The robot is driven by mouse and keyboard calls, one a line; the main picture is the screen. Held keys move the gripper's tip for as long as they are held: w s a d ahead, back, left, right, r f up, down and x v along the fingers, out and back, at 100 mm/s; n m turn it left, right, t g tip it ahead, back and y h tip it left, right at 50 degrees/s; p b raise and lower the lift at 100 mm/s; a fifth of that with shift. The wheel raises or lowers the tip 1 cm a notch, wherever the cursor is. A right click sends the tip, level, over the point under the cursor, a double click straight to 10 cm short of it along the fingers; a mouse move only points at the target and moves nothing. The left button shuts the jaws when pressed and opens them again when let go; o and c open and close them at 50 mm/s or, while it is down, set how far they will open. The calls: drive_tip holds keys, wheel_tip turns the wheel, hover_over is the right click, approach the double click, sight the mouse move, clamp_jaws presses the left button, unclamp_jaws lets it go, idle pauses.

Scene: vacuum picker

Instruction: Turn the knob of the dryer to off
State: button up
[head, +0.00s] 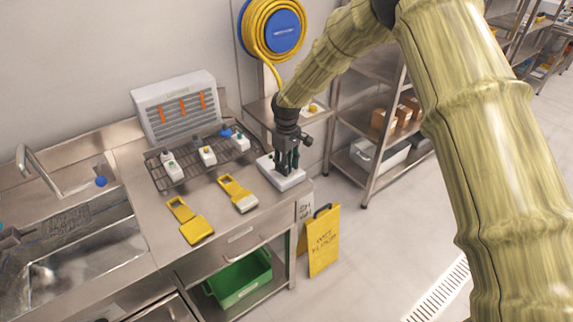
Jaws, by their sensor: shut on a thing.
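A white slatted unit with orange strips (176,106), which looks like the dryer, stands at the back of the steel counter against the wall. A low white box (291,183) sits at the counter's right end. My gripper (287,167) points down onto the top of this box, its fingers closed there on what appears to be a knob. The fingers hide the knob, so its pointer and setting cannot be read. I cannot tell from this view whether the box is wired to the slatted unit.
A dark wire rack (178,182) holds several small white devices left of the box. Two yellow tools (197,230) lie at the counter front. A sink (80,250) is at left. A yellow floor sign (321,240) stands beside the counter; a hose reel (270,30) hangs above.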

drive_tip(key=shift+w+r+n, duration=0.1)
drive_tip(key=shift+n, duration=0.3)
drive_tip(key=o, duration=1)
wheel_tip(320, 180, up, 12)
idle(0.3)
drive_tip(key=shift+d, duration=0.15)
